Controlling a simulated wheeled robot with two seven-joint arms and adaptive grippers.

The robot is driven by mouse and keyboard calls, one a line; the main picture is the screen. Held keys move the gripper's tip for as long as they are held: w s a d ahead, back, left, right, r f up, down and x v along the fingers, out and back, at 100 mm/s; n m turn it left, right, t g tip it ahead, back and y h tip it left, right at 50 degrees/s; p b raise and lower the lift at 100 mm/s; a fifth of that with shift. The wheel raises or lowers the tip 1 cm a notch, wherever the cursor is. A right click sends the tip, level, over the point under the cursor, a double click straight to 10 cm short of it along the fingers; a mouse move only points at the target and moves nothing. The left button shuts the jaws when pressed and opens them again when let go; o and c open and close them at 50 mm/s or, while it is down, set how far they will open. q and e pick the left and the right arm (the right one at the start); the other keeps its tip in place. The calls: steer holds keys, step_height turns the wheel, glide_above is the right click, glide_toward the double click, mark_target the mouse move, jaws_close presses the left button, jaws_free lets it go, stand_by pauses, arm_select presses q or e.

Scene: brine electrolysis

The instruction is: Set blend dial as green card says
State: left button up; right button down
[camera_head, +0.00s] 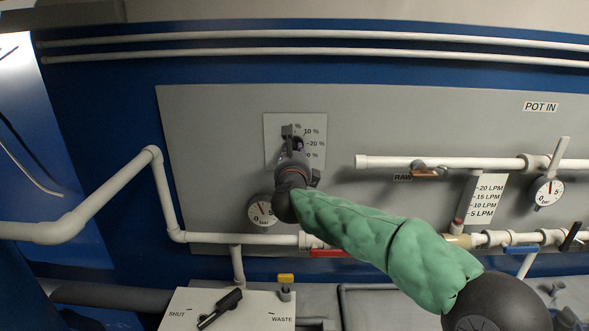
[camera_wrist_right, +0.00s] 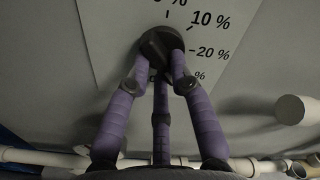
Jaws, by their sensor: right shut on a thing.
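The blend dial is a dark round knob (camera_wrist_right: 158,42) on a pale plate (camera_head: 272,124) on the grey wall panel. The plate carries percent marks, with 10 % and 20 % readable; the other numbers are partly hidden. My right gripper (camera_head: 292,150) is shut on the knob, its purple fingers (camera_wrist_right: 160,62) around it in the right wrist view. The knob's pointer and exact setting cannot be told. No green card shows in either view. My left gripper is not in view.
A round gauge (camera_head: 262,211) sits just below left of the dial. White pipes run beside it, with a red handle (camera_head: 330,253) below. A SHUT/WASTE valve box (camera_head: 262,303) with a black lever (camera_head: 220,309) stands at the bottom. An LPM scale (camera_head: 488,196) is at the right.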

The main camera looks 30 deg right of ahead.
steer(key=shift+w+a+m+b, duration=0.1)
steer(key=shift+a+m+b, duration=0.05)
steer(key=shift+m+b, duration=3.9)
steer(key=c, duration=1.1)
jaws_free()
steer(key=v, duration=1.2)
